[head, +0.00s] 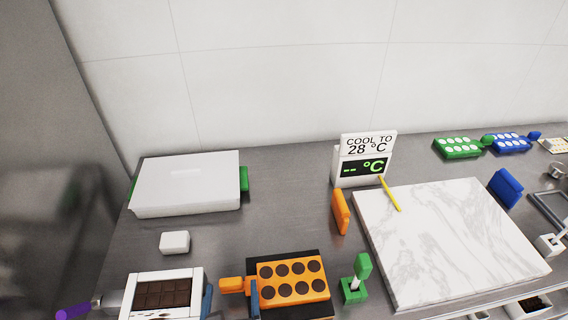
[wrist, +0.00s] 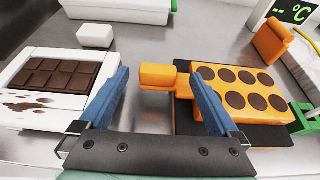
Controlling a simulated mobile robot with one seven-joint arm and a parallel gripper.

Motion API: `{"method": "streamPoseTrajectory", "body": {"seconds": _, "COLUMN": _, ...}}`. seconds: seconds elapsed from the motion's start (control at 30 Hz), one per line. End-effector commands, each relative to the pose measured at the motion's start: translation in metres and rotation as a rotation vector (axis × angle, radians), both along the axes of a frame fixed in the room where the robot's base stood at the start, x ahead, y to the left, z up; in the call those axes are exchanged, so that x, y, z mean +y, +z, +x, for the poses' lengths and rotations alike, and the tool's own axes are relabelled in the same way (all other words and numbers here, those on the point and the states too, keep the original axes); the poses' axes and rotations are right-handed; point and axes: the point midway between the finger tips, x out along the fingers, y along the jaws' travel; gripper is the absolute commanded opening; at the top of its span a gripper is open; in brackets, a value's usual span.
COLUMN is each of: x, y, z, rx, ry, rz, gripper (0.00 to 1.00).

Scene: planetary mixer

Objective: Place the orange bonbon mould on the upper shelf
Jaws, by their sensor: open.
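No upper shelf is in view.
A green-handled tool (head: 357,278) stands close at right, beside a marble slab (head: 450,235). A white box (head: 187,182) and temperature display (head: 363,160) are behind. Green (head: 458,147) and blue (head: 508,142) moulds lie at back right.

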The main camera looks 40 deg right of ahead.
Motion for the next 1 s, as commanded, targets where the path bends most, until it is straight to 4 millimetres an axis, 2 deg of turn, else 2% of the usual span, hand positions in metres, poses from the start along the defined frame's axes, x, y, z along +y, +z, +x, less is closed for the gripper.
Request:
{"method": "streamPoseTrajectory", "body": {"seconds": 0.23, "x": -0.01, "y": -0.006, "z": 0.015, "rx": -0.002, "ry": -0.002, "rz": 0.001, "gripper": 0.97}}
{"method": "streamPoseTrajectory", "body": {"seconds": 0.5, "x": -0.028, "y": -0.019, "z": 0.045, "rx": -0.002, "ry": -0.002, "rz": 0.001, "gripper": 0.97}}
{"method": "streamPoseTrajectory", "body": {"seconds": 0.83, "x": -0.031, "y": -0.022, "z": 0.05, "rx": -0.002, "ry": 0.0, "rz": 0.003, "gripper": 0.97}}
{"method": "streamPoseTrajectory", "body": {"seconds": 0.87, "x": -0.031, "y": -0.022, "z": 0.05, "rx": -0.002, "ry": 0.0, "rz": 0.003, "gripper": 0.96}}
{"method": "streamPoseTrajectory", "body": {"seconds": 1.0, "x": -0.031, "y": -0.021, "z": 0.05, "rx": -0.002, "ry": 0.0, "rz": 0.003, "gripper": 0.7}}
